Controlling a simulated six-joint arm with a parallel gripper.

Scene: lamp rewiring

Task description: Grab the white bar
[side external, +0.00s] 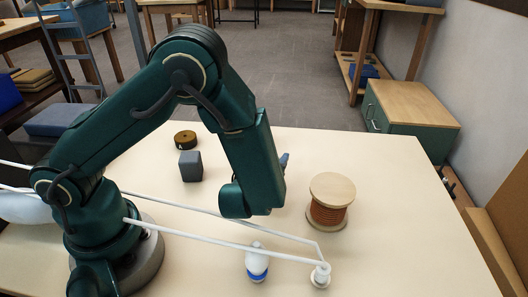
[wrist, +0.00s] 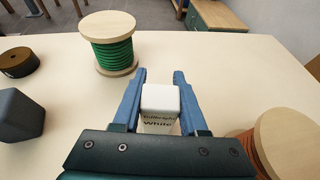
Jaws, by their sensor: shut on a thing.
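The white bar (wrist: 160,101) is a small white block with rounded edges and dark lettering, including the word "White". In the wrist view it sits between the two blue fingers of my gripper (wrist: 159,80), which is shut on it. In the side external view my arm hides the bar and most of the gripper; only a bit of a blue finger (side external: 284,160) shows past the arm. I cannot tell whether the bar is clear of the table.
A copper-wire spool (side external: 329,203) stands to the right; a green-wire spool (wrist: 108,45) stands beyond the gripper. A dark grey block (side external: 190,166) and brown roll (side external: 185,139) lie left. White lamp rods (side external: 230,239) and a white-and-blue bulb-like item (side external: 257,263) are in front.

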